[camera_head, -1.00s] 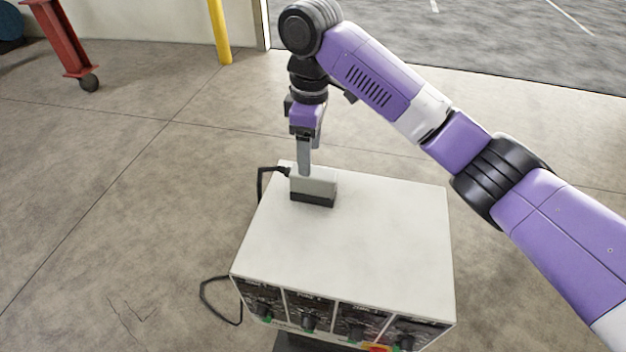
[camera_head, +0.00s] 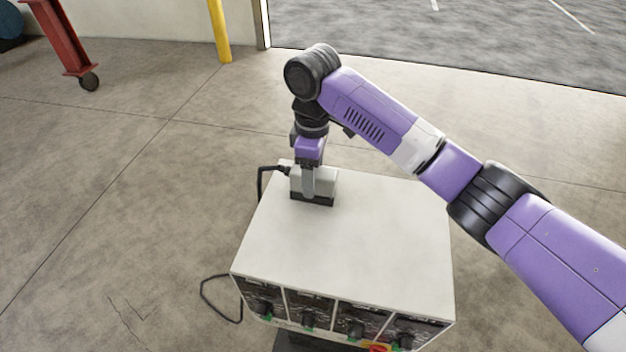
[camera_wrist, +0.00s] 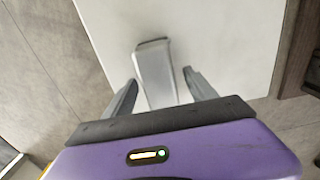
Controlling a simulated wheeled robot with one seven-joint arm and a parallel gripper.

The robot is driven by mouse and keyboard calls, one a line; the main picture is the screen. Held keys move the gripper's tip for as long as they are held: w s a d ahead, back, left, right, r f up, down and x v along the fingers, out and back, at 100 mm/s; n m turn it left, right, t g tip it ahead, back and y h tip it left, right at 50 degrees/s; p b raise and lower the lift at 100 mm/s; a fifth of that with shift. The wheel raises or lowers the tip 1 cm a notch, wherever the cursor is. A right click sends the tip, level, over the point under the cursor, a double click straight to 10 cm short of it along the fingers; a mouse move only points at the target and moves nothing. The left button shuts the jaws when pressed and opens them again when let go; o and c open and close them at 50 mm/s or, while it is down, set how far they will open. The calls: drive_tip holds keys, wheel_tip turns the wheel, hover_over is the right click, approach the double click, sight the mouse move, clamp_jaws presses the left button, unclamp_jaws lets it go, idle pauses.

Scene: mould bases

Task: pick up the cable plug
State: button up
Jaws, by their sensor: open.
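The cable plug (camera_head: 325,184) is a light grey block with a dark base. It stands near the far left corner of the white cabinet top (camera_head: 350,245), with a black cable leaving its left side. My gripper (camera_head: 309,196) points down at it, and a finger covers part of the plug's front. In the wrist view the plug (camera_wrist: 156,72) lies between the two open fingers (camera_wrist: 160,80), with a gap on each side. The plug's near end is hidden behind my gripper's body there.
The cabinet front carries several black knobs (camera_head: 308,318) and a red and yellow switch (camera_head: 377,347). The black cable (camera_head: 222,305) hangs down the cabinet's left side. The rest of the top is clear. A yellow post (camera_head: 220,30) and a red stand (camera_head: 62,40) are far off.

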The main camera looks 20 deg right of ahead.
drive_tip(key=shift+f, duration=0.2)
idle(0.5)
clamp_jaws()
